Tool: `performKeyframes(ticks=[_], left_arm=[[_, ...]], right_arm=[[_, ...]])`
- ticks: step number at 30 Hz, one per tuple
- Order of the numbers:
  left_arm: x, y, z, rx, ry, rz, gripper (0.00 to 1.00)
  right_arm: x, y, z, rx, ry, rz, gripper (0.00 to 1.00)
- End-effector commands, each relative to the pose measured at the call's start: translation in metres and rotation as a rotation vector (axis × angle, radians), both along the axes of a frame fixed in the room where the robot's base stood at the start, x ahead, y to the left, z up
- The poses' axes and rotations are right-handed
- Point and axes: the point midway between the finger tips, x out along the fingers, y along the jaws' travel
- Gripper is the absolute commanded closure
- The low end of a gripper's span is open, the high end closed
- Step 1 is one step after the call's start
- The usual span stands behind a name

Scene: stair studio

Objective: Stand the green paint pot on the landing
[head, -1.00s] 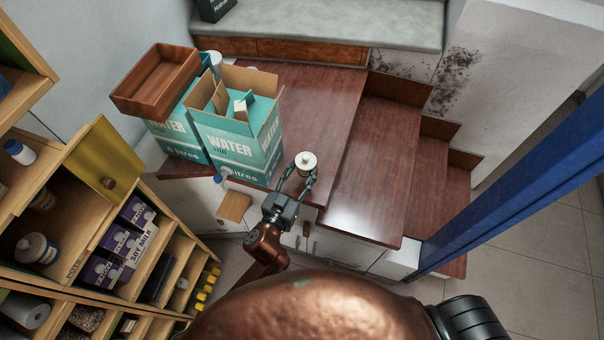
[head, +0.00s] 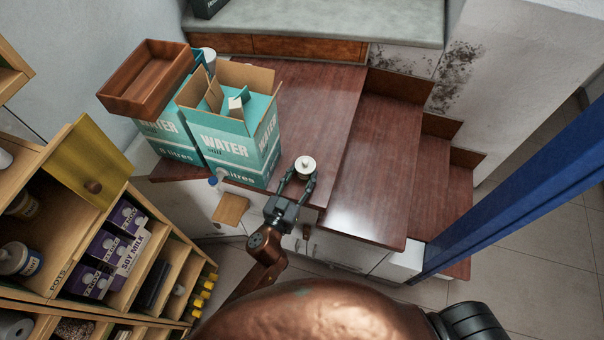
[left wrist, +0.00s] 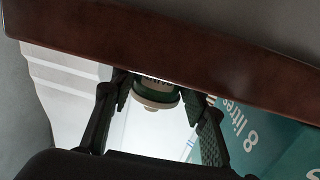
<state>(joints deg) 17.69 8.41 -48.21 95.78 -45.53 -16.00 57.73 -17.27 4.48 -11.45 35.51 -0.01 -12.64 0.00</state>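The green paint pot (head: 305,166) with its pale, knobbed lid is upright at the front edge of the brown wooden landing (head: 315,95). My left gripper (head: 298,178) reaches up from the front with a finger on each side of it, shut on it. In the left wrist view the pot (left wrist: 155,93) shows between the fingers (left wrist: 157,100), lid downward in the picture. The landing's edge (left wrist: 180,50) hides the pot's base, so I cannot tell whether it rests on the board. My right gripper is not in view.
Two teal water cartons (head: 232,140) stand on the landing left of the pot, with a wooden tray (head: 150,78) on the rear one. Steps (head: 375,180) go down to the right, beside a blue post (head: 520,190). A shelf unit (head: 70,210) stands at left. The landing behind the pot is clear.

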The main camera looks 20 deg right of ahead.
Motion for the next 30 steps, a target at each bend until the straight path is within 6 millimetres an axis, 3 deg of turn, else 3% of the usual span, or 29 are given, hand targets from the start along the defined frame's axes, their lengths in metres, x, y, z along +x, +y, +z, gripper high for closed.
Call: performKeyframes(ticks=[8, 18, 30], left_arm=[[0.000, 0.000, -0.001, 0.001, 0.001, 0.000, 0.41], [0.000, 0.001, 0.005, 0.001, -0.001, 0.001, 0.41], [-0.058, 0.050, 0.007, 0.001, 0.002, 0.002, 0.41]], right_arm=[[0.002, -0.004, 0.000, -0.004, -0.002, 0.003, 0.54], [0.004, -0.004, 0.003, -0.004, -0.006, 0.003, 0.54], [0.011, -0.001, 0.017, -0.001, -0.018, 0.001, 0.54]])
